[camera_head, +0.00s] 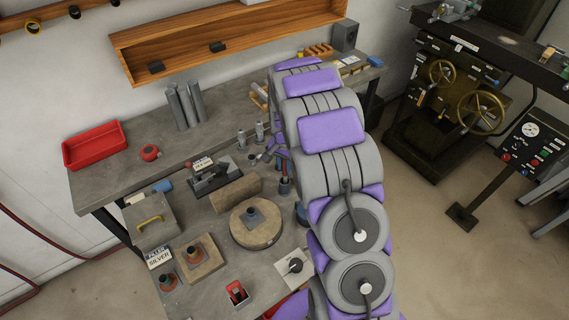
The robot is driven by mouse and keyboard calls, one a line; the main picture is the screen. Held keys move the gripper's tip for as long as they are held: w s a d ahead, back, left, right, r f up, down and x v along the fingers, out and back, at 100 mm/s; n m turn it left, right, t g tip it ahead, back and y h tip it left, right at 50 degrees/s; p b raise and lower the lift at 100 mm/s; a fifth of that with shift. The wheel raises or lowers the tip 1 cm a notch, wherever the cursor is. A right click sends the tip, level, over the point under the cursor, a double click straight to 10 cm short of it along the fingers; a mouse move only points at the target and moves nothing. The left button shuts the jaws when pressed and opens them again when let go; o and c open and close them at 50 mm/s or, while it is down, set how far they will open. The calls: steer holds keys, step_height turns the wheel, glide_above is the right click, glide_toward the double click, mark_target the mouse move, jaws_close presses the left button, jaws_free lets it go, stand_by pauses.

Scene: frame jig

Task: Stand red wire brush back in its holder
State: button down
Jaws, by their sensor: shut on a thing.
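My gripper (277,154) shows only in part, as small grey and purple pieces at the left edge of my large grey and purple arm. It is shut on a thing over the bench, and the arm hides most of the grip. A narrow red piece (284,178), which looks like the red wire brush, shows just below the gripper. Its bristles and tilt cannot be made out. A small dark cup-like part (285,188) is at the lower end of the red piece. I cannot tell whether this is the holder or whether the brush is inside it.
A round wooden block (256,236), a wooden cylinder (235,193) and a black clamp-like tool (211,178) stand left of the gripper. A red tray (95,146) and grey tubes (185,105) are farther back. A small red box (237,292) is near the front.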

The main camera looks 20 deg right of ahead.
mark_target(285, 171)
steer(key=shift+d, duration=0.35)
steer(key=shift+a+f, duration=0.55)
steer(key=shift+f, duration=0.35)
steer(key=shift+d, duration=0.1)
steer(key=shift+f, duration=0.15)
steer(key=shift+f, duration=0.55)
steer(key=c, duration=0.9)
jaws_free()
